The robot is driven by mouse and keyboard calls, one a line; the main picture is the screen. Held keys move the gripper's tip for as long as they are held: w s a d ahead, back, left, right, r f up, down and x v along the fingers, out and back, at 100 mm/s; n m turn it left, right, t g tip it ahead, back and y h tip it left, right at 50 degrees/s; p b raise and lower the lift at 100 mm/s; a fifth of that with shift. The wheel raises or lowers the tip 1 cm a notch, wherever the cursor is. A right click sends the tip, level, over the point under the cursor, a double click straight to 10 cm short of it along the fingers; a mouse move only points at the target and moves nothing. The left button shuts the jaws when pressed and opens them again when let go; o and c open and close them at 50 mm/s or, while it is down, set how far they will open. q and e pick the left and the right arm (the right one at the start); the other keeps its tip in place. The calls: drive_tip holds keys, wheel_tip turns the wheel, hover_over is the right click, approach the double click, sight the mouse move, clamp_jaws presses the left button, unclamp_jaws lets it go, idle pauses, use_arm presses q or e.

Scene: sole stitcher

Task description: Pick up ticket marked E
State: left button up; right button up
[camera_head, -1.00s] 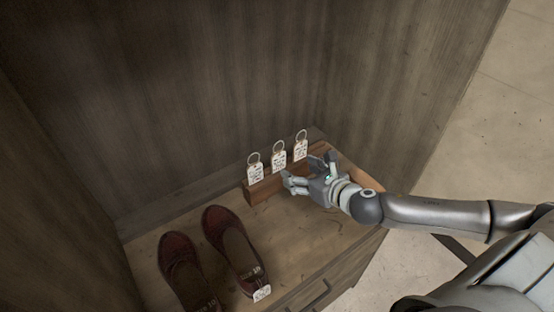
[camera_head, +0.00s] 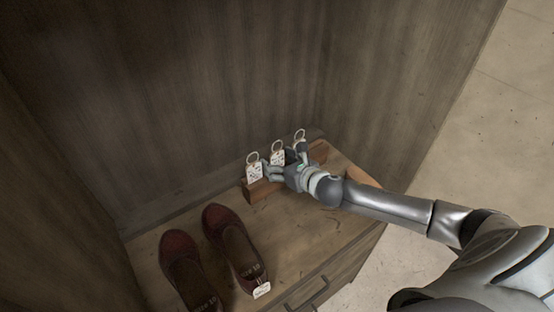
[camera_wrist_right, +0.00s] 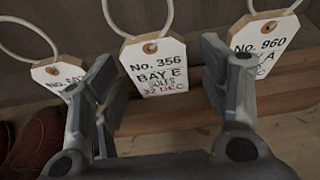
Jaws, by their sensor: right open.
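Three white tickets with ring loops stand in a row on a wooden block. The middle ticket (camera_head: 277,158) reads "No. 356 BAY E" in the right wrist view (camera_wrist_right: 158,68). The left ticket (camera_head: 254,172) shows only part of its number in the wrist view (camera_wrist_right: 62,74). The right ticket (camera_wrist_right: 266,42) reads "No. 960" with an A below. My right gripper (camera_head: 284,160) is open and empty, its fingers spread in front of the middle ticket, one to each side in the wrist view (camera_wrist_right: 160,88). I cannot see contact. My left gripper is not in view.
The wooden block (camera_head: 262,190) sits at the back of a wooden cabinet top (camera_head: 300,228). A pair of dark red shoes (camera_head: 215,220) stands at the front left, with a white tag (camera_head: 262,290) at one shoe. Wooden walls rise behind and left.

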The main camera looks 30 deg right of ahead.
drive_tip(key=c, duration=0.8)
drive_tip(key=shift+c, duration=0.2)
